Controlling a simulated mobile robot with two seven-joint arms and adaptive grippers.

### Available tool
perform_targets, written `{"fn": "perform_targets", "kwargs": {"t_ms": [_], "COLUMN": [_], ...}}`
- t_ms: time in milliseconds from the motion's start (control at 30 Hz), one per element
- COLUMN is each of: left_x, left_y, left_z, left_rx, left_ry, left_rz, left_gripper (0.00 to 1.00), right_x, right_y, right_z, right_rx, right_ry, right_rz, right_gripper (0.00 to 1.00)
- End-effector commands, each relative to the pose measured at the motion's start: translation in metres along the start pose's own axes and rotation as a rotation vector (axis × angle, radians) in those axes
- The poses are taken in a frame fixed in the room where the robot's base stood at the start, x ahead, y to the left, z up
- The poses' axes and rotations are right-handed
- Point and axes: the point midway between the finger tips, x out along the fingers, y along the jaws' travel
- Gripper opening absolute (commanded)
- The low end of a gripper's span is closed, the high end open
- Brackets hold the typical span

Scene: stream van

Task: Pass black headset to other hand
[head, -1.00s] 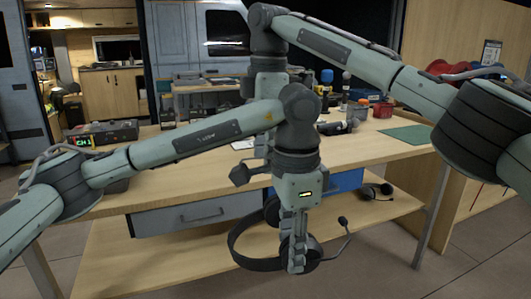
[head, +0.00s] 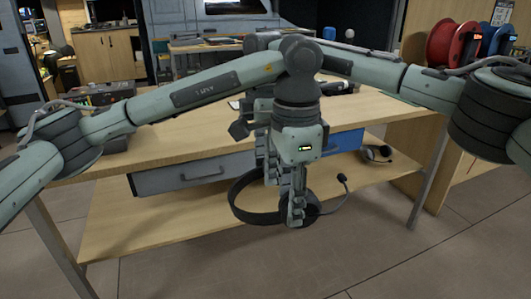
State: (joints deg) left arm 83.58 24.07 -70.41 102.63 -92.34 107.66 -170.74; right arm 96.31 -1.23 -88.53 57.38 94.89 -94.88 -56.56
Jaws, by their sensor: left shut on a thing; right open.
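The black headset (head: 238,203) hangs in front of the workbench, with its headband to the left and its microphone boom reaching up to the right. My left gripper (head: 297,207) points down and is shut on the headset at its right earcup. My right gripper (head: 268,172) is open, just behind and left of the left gripper, above the headset. It is partly hidden by my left wrist, and I cannot tell whether it touches the headset.
A wooden workbench (head: 190,135) stands behind, with a grey drawer (head: 195,172) and a blue drawer (head: 346,141). Another headset (head: 377,153) lies on its lower shelf (head: 130,228). Red and blue reels (head: 453,43) stand at the back right. The floor in front is clear.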

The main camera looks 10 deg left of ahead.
Motion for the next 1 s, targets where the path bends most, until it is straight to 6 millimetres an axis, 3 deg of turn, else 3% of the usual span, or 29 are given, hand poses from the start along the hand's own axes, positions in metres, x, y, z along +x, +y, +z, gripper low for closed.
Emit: {"fn": "perform_targets", "kwargs": {"t_ms": [233,700,733,900,1000], "left_x": [-0.0004,-0.0005,-0.0006,-0.0005,-0.0004], "left_y": [-0.0002,0.0008,0.0010,0.0007,0.0005], "left_z": [0.0000,-0.0003,-0.0003,-0.0002,-0.0002], "left_rx": [0.000,0.002,0.002,0.002,0.001], "left_ry": [0.001,0.001,0.001,0.001,0.001], "left_rz": [-0.001,0.001,0.001,0.001,0.001], "left_gripper": [0.00,0.00,0.33,0.54,0.55], "right_x": [0.0007,0.0004,0.0000,0.0000,0.0000], "right_y": [0.0000,0.0007,0.0008,0.0006,0.0004], "right_z": [0.0002,0.0007,0.0008,0.0006,0.0005], "right_rx": [0.001,0.001,0.002,0.001,0.001], "right_ry": [0.000,-0.001,-0.001,-0.001,-0.001], "right_rz": [0.000,0.002,0.003,0.002,0.002], "right_gripper": [0.55,0.00,0.00,0.00,0.00]}}
